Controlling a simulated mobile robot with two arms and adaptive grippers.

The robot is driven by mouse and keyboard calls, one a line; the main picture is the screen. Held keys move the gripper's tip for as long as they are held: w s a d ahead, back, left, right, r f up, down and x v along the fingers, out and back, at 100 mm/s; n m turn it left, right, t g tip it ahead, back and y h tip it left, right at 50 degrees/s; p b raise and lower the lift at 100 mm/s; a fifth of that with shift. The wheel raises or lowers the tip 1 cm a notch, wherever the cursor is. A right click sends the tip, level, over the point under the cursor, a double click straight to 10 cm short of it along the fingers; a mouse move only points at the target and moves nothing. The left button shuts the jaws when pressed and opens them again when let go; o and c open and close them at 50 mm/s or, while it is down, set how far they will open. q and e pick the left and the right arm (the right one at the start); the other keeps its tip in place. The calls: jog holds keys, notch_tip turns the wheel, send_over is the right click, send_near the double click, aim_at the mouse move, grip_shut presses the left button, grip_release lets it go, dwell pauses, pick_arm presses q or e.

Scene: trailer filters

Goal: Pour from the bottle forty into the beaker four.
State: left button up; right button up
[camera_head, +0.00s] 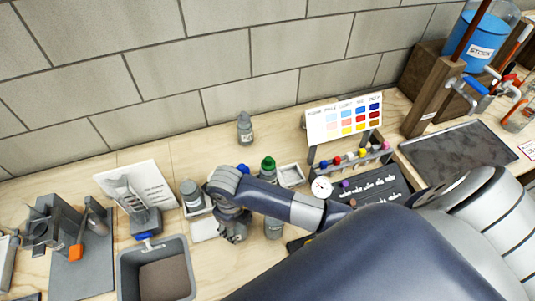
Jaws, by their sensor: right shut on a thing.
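My right gripper (233,232) reaches in from the right over the middle of the bench, pointing down. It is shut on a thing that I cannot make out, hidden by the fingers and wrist. Just left of it stands a grey-topped vessel (190,193) with a pale label. Just right of it is a green-capped bottle (268,165), partly behind my arm. A grey bottle with a label (245,129) stands alone near the wall. The labels are too small to read, so I cannot tell which is bottle forty or beaker four. My left gripper is not in view.
A grey bin (188,247) stands at the front left, near a grey device (140,215) and a white card (130,178). A rack of coloured vials (352,158) is under a colour chart (343,117). A blue stock tank (476,38) is at the far right.

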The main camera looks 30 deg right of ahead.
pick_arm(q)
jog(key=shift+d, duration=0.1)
pick_arm(e)
jog(key=shift+d, duration=0.2)
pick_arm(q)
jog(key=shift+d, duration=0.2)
pick_arm(e)
jog(key=shift+s, duration=0.1)
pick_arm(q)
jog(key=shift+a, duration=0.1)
